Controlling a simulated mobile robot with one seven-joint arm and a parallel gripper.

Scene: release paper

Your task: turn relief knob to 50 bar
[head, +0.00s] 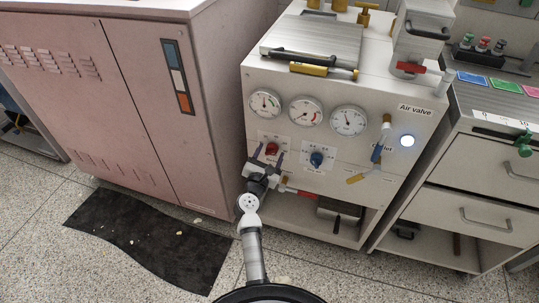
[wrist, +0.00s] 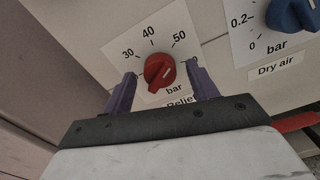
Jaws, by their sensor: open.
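The red relief knob (wrist: 159,70) sits on a white dial label marked 30, 40 and 50 bar, with "Relief" partly hidden below. In the head view the red knob (head: 271,148) is on the front panel of the white machine, below the gauges. My gripper (wrist: 161,73) is open, with one purple finger to the left of the knob and one to the right. Gaps show between both fingers and the knob. The gripper also shows in the head view (head: 268,157).
A blue dry air knob (wrist: 291,14) is close on the right; it also shows in the head view (head: 317,159). Several gauges (head: 305,111) are above. The air valve handle (head: 380,146) is farther right. A pink cabinet (head: 110,100) stands left.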

